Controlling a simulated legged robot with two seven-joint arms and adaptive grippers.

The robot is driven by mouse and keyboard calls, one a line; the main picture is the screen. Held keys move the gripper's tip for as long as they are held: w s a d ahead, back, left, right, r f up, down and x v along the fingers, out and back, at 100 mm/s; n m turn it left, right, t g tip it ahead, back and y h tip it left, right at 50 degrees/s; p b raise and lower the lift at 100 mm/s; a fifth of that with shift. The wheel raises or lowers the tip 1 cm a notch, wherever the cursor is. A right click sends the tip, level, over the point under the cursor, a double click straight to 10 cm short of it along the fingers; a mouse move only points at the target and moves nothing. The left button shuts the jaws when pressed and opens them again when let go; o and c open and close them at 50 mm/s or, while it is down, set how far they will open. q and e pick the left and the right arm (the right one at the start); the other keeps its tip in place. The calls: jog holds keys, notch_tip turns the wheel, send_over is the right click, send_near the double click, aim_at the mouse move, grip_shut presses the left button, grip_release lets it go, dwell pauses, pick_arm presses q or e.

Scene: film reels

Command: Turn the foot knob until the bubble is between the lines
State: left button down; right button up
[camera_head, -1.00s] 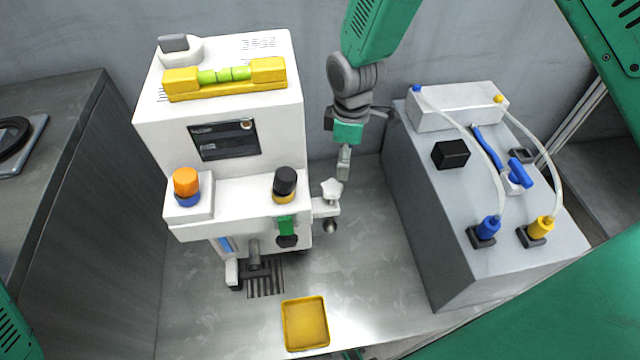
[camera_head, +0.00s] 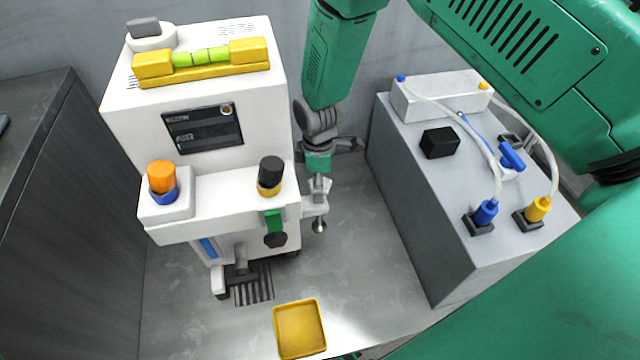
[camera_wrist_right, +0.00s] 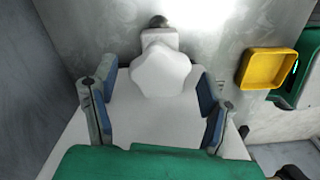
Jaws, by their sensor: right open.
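The white machine (camera_head: 200,100) carries a yellow level (camera_head: 153,66) with a green vial (camera_head: 201,57) on top. The bubble is too small to place against the lines. The white lobed foot knob (camera_wrist_right: 160,73) sits on a bracket at the machine's right side. In the head view my right gripper (camera_head: 319,186) comes down over it and mostly hides it. In the right wrist view my right gripper (camera_wrist_right: 158,100) is open, with a finger on each side of the knob and gaps showing beside it. My left gripper is out of view.
A yellow tray (camera_head: 300,330) lies on the metal floor in front of the machine. A grey box (camera_head: 410,200) with blue and yellow plugs and hoses stands to the right. Orange (camera_head: 161,177) and black (camera_head: 271,170) knobs sit on the machine's front ledge.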

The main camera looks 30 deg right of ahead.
jog(key=shift+a, duration=0.35)
jog(key=shift+d, duration=0.25)
jog(key=shift+c, duration=0.5)
jog(key=shift+d+f, duration=0.15)
jog(key=shift+d, duration=0.3)
jog(key=c, duration=1.1)
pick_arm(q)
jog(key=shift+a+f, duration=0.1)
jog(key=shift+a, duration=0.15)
pick_arm(e)
jog(key=shift+o, duration=0.2)
jog(key=shift+a, duration=0.4)
